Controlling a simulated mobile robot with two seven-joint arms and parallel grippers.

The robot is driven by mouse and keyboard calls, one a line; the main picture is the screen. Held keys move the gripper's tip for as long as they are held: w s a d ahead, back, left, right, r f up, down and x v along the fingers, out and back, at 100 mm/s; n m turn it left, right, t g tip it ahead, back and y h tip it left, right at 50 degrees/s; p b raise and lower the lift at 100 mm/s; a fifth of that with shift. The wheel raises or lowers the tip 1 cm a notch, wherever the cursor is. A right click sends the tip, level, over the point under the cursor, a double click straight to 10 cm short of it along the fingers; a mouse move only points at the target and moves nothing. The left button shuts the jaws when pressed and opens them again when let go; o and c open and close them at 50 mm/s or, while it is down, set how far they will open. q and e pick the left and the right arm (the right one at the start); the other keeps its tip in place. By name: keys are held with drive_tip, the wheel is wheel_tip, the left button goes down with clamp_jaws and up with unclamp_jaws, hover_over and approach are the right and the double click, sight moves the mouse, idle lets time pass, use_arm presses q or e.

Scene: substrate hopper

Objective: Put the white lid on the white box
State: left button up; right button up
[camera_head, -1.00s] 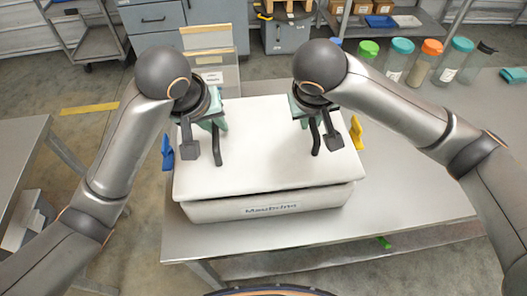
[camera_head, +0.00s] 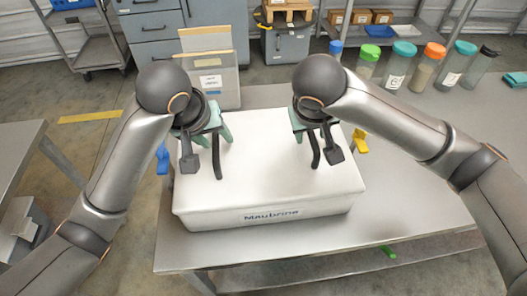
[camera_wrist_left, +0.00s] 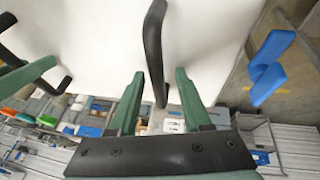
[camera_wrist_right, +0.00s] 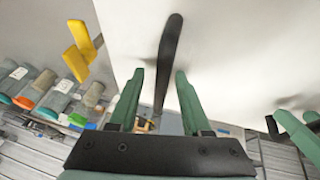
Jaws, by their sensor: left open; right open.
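The white lid (camera_head: 265,175) lies on the white box (camera_head: 335,207), level, with no gap visible along the front. A printed label shows on the box front. The lid has two black handles, one on the left (camera_head: 217,160) and one on the right (camera_head: 315,152). My left gripper (camera_head: 214,134) is open, its green fingers on either side of the left handle, which also shows in the left wrist view (camera_wrist_left: 154,45). My right gripper (camera_head: 309,128) is open, its fingers on either side of the right handle, also in the right wrist view (camera_wrist_right: 168,55). Contact with the handles is unclear.
A blue clip (camera_head: 162,158) is at the box's left side and a yellow clip (camera_head: 360,141) at its right. Several lidded jars (camera_head: 428,65) stand at the back right. A folder holder (camera_head: 213,85) stands behind the box.

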use_arm(q)
drive_tip(key=shift+r, duration=0.1)
drive_tip(key=shift+s+r, duration=0.15)
drive_tip(key=shift+r, duration=0.45)
use_arm(e)
drive_tip(key=shift+a, duration=0.1)
drive_tip(key=shift+s+r, duration=0.15)
drive_tip(key=shift+r, duration=0.35)
use_arm(q)
drive_tip(key=v, duration=1)
drive_tip(key=shift+s+r, duration=0.2)
drive_tip(key=shift+s, duration=0.05)
use_arm(e)
drive_tip(key=v, duration=1.1)
use_arm(q)
drive_tip(key=shift+a, duration=0.15)
use_arm(e)
drive_tip(key=shift+a, duration=0.1)
drive_tip(key=shift+s, duration=0.1)
